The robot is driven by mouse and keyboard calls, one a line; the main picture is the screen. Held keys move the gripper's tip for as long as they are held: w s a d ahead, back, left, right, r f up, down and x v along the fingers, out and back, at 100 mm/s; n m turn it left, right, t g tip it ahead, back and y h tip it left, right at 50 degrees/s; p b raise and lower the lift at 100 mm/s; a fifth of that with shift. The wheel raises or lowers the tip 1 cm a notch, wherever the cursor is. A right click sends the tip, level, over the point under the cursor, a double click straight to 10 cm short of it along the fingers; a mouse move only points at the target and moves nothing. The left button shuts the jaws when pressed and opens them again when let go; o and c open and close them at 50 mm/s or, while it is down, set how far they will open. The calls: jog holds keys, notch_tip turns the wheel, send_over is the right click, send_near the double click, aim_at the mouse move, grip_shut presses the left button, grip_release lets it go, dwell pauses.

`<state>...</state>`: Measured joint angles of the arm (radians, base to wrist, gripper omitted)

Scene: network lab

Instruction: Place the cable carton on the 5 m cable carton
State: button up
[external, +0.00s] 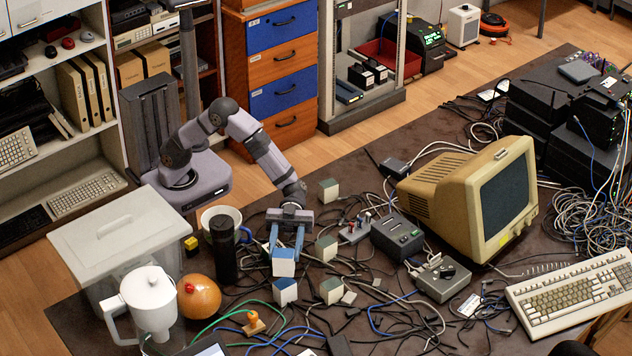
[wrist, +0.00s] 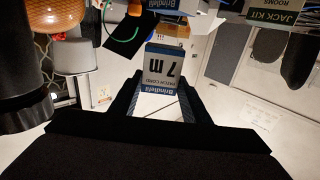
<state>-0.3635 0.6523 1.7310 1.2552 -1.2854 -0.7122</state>
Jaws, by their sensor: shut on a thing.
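My gripper (external: 285,250) points down and is shut on a small white and blue cable carton (external: 284,267). In the wrist view, the carton (wrist: 163,68) sits between the fingers (wrist: 160,98) and reads "7 m" and "patch cord", upside down. Another white and blue carton (external: 285,292) stands on the dark mat just below the held one in the external view. Whether the held carton is directly over it or touches it, I cannot tell. Its length label is too small to read, so I cannot confirm it is the 5 m carton.
Green-topped cartons (external: 326,248) stand right of my gripper, another (external: 331,291) nearer the front. Loose cables cover the mat. A monitor (external: 470,198) stands at right.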

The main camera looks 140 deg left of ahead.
jog(key=shift+f, duration=1.95)
jog(key=shift+f, duration=0.1)
jog(key=o, duration=1.1)
jog(key=shift+f, duration=0.1)
send_near(285, 261)
notch_tip(285, 261, up, 3)
jog(key=shift+s+d+f, duration=0.2)
jog(key=shift+d, duration=0.1)
